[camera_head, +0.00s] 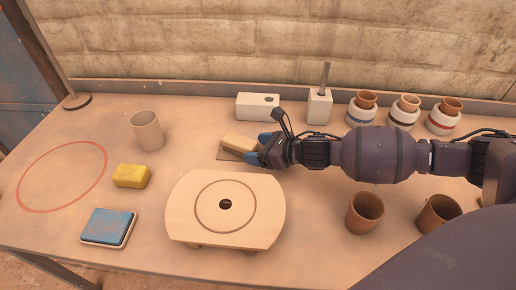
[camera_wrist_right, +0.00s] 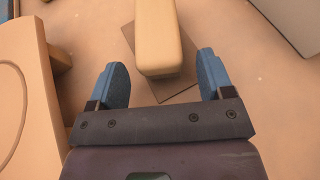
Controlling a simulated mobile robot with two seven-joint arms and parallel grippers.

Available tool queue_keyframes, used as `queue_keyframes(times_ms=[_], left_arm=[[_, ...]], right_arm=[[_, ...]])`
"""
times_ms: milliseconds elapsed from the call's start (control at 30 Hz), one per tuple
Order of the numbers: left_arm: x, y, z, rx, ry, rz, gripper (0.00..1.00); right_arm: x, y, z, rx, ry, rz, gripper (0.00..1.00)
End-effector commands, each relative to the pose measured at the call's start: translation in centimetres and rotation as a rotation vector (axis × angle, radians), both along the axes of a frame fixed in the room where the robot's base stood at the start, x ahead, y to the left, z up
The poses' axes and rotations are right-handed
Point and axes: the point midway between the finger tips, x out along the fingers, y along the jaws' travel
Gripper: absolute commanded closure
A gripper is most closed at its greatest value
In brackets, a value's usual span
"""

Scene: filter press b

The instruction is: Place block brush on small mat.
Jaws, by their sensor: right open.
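The block brush (camera_head: 238,143) is a pale wooden block lying on the small brown mat (camera_head: 226,156), behind the round-topped board. In the right wrist view the block brush (camera_wrist_right: 157,38) lies across the mat (camera_wrist_right: 184,91), which shows at its sides and near end. My right gripper (camera_head: 260,148) is at the block's right end. In the right wrist view its blue fingers (camera_wrist_right: 162,78) are open, spread to either side of the block's near end, with gaps on both sides. The underside of the block is hidden. My left gripper is not in view.
The wooden board (camera_head: 180,212) stands in front. A yellow sponge (camera_head: 132,176), blue pad (camera_head: 107,227) and beige cup (camera_head: 147,131) are to the left. White blocks (camera_head: 257,107) stand behind; brown cups (camera_head: 364,212) stand right. The red circle (camera_head: 20,192) is empty.

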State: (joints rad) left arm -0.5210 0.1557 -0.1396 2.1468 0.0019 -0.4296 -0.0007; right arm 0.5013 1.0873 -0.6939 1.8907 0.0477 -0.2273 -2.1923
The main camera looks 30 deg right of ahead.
Motion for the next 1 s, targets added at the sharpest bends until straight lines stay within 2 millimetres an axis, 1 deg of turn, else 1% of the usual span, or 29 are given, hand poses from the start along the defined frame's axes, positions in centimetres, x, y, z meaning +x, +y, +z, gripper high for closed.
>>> queue_keyframes(times_ms=[33, 300, 433, 600, 800, 1000], left_arm=[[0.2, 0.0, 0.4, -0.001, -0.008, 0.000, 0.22], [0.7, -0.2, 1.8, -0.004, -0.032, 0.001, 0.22], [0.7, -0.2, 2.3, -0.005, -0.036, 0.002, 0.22], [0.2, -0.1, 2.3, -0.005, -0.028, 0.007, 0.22], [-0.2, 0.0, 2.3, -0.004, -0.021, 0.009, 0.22], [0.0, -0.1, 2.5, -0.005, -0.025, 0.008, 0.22]], right_arm=[[-0.5, -0.4, 0.4, -0.003, -0.002, -0.001, 0.26], [-3.9, -2.6, 2.3, -0.003, -0.003, 0.000, 0.26], [-5.5, -3.6, 3.1, -0.002, -0.003, 0.000, 0.26], [-7.3, -4.8, 3.9, -0.002, -0.003, -0.001, 0.26], [-8.6, -5.6, 4.4, -0.001, -0.002, 0.000, 0.26], [-9.0, -5.9, 4.4, -0.001, 0.001, 0.000, 0.26]])
